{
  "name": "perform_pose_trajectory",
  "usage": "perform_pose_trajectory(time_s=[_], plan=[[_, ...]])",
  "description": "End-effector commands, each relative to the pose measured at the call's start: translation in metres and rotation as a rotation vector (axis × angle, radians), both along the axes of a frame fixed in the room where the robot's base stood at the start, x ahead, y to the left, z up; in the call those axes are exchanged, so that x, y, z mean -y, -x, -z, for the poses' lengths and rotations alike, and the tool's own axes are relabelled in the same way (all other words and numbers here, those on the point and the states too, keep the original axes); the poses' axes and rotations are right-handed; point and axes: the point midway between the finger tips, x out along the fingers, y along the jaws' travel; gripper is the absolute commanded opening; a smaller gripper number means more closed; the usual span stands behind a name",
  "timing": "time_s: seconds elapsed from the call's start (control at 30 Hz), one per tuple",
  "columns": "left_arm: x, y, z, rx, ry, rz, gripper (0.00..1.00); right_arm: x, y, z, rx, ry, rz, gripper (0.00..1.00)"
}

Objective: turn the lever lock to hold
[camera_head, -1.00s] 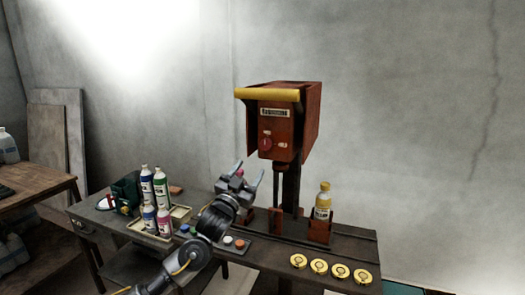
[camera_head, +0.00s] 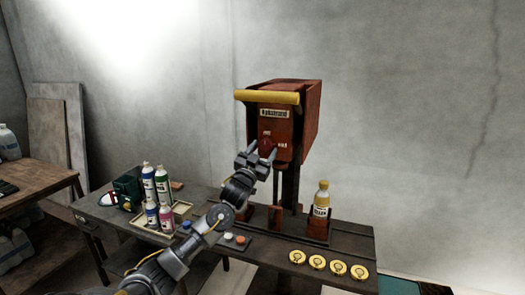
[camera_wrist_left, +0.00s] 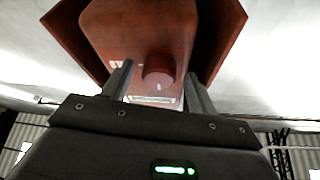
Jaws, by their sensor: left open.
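The lever lock is a red round knob (camera_head: 267,143) on the front of a rust-red box (camera_head: 309,120) with a yellow bar (camera_head: 266,97) along its top edge. Small white labels sit beside the knob. My left gripper (camera_head: 262,152) is open just in front of the knob, its fingers on either side of it in the picture. In the left wrist view the knob (camera_wrist_left: 158,70) shows between the two open fingers (camera_wrist_left: 158,85); I cannot tell whether they touch it. A small light mark shows on the knob's lower part. My right gripper is not in view.
The box stands on a post on a dark bench (camera_head: 350,236). A yellow-capped bottle (camera_head: 321,203) stands in a holder to the right. Several yellow discs (camera_head: 318,262) lie along the front. Several bottles (camera_head: 163,185) stand in a tray at left, near coloured buttons (camera_head: 228,237).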

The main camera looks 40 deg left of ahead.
Motion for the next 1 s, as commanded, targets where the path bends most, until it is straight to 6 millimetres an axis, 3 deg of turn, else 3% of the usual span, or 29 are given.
perform_pose_trajectory(time_s=[0.1,0.43,0.77,1.0], plan=[[0.0001,0.0002,0.0000,0.000,0.000,0.000,0.56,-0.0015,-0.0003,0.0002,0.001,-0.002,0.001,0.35],[0.0000,0.0004,-0.0001,0.001,0.000,0.000,0.14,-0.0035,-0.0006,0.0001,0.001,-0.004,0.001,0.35],[-0.0011,0.0008,-0.0010,-0.018,-0.053,0.000,0.14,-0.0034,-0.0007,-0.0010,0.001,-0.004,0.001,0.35],[-0.0033,0.0016,-0.0027,-0.068,-0.203,0.000,0.14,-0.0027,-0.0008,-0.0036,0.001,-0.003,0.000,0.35]])
